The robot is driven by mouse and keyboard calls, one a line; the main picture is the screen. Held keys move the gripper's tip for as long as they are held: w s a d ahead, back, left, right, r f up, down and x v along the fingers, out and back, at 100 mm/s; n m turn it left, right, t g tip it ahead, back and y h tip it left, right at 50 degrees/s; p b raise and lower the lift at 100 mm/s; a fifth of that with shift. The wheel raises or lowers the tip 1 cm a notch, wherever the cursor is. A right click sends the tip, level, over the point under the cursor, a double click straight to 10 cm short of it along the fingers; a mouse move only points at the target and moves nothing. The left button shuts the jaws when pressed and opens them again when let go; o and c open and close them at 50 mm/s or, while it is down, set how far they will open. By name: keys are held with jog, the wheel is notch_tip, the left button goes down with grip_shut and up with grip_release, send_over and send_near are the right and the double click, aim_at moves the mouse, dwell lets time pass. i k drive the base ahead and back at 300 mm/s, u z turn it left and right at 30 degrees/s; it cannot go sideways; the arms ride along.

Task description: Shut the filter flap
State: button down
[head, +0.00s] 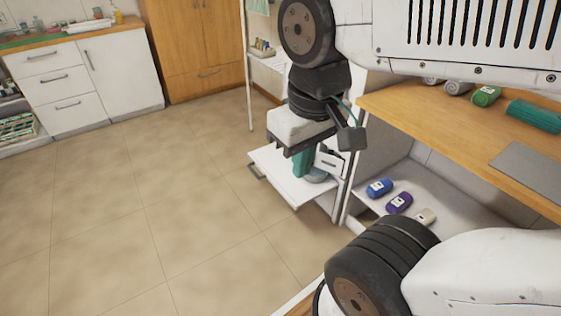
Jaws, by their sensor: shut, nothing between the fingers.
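The filter flap (272,172) looks like the white panel at the front of the white cabinet, low in the middle of the head view. My gripper (302,166) points down over the flap's inner part, close to the cabinet opening. It is shut and empty, with teal at its lower end. I cannot tell whether its tips touch the flap. The gripper and wrist hide part of the opening and the flap's back edge.
A small white drawer-like front (331,161) and a grey round thing (318,178) are beside the gripper. Right of it, a lower shelf holds a blue bottle (379,187) and a purple bottle (399,203) under a wooden counter (430,118). The tiled floor (150,200) at left is clear.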

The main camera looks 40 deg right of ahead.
aim_at(331, 164)
jog(key=z, duration=0.2)
jog(key=i, duration=1.05)
jog(key=z, duration=0.6)
